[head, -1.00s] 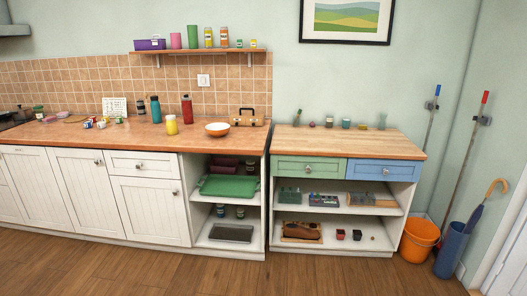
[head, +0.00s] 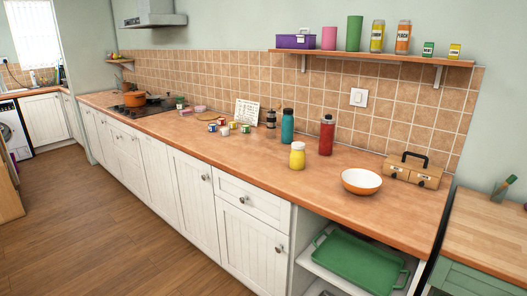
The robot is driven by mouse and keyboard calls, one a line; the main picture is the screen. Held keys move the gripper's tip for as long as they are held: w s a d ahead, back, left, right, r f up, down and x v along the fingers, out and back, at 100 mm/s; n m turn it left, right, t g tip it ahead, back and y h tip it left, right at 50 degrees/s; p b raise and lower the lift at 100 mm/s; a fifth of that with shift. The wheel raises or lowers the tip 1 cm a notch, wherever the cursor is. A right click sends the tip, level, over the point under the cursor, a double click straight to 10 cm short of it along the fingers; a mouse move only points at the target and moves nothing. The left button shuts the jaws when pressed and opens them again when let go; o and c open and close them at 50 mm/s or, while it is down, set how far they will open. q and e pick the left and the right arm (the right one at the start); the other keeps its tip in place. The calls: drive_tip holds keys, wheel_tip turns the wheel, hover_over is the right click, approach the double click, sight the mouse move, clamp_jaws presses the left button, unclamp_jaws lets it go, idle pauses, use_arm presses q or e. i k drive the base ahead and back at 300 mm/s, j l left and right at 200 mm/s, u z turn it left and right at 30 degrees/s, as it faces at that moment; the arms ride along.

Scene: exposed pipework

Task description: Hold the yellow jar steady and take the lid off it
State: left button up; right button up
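The yellow jar (head: 297,157) stands upright near the front edge of the wooden counter, with a pale lid (head: 298,146) on top. It stands in front of a teal bottle (head: 287,127) and to the left of a red bottle (head: 327,135). Neither of my grippers shows in the head view.
On the counter (head: 245,160), an orange-and-white bowl (head: 361,181) and a wooden box with a dark handle (head: 413,171) are to the jar's right. Small coloured cubes (head: 223,129) lie to its left. A green tray (head: 358,262) sits on the shelf below. Floor in front is clear.

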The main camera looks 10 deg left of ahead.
sight(298, 158)
drive_tip(key=i+j+u, duration=0.2)
drive_tip(key=i, duration=0.35)
drive_tip(key=i+j+u, duration=0.2)
drive_tip(key=i, duration=0.35)
